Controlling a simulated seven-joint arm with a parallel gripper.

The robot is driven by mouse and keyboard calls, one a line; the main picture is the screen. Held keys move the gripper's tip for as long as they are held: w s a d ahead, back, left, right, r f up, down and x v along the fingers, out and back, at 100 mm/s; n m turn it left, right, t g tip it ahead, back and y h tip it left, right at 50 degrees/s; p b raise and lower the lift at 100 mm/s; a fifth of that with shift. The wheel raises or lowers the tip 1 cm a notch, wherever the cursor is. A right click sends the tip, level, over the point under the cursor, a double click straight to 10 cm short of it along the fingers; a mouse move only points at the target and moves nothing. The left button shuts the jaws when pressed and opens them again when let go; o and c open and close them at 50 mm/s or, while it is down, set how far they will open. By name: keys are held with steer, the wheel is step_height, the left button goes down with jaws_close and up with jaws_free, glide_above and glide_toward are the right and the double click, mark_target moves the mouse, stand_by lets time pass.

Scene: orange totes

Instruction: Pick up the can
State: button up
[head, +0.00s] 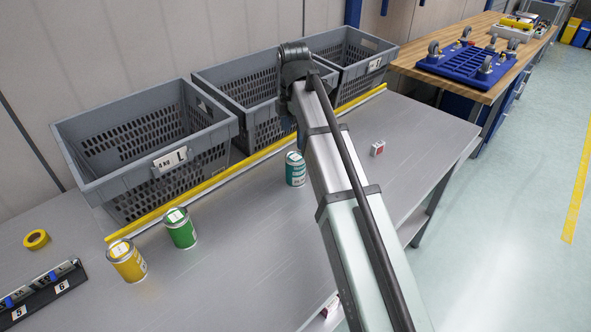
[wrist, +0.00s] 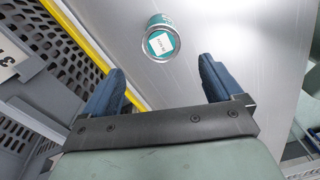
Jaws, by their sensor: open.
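Three cans stand on the grey metal table. A teal can (head: 295,169) stands in the middle, close to the left of my arm. A green can (head: 180,228) and a yellow can (head: 127,261) stand together at the lower left. In the wrist view the teal can (wrist: 161,39) shows from above, with a white label on its lid. It lies beyond the fingertips, roughly between their lines. My gripper (wrist: 163,82) is open and empty, with its two blue fingers wide apart. In the head view the fingers are mostly hidden behind my arm.
Grey perforated crates (head: 150,176) line the back of the table behind a yellow edge strip (head: 190,193). A small red and white box (head: 377,148) sits right of my arm. A yellow tape roll (head: 36,239) lies far left. The table's front middle is clear.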

mark_target(294, 157)
steer(key=shift+n, duration=0.6)
steer(key=shift+s+f, duration=0.1)
steer(key=shift+f, duration=0.25)
step_height(294, 157, down, 8)
steer(key=shift+r, duration=0.1)
steer(key=shift+d+f, duration=0.2)
steer(key=shift+f, duration=2.5)
steer(key=shift+c, duration=0.2)
steer(key=c, duration=1.3)
steer(key=shift+r, duration=0.1)
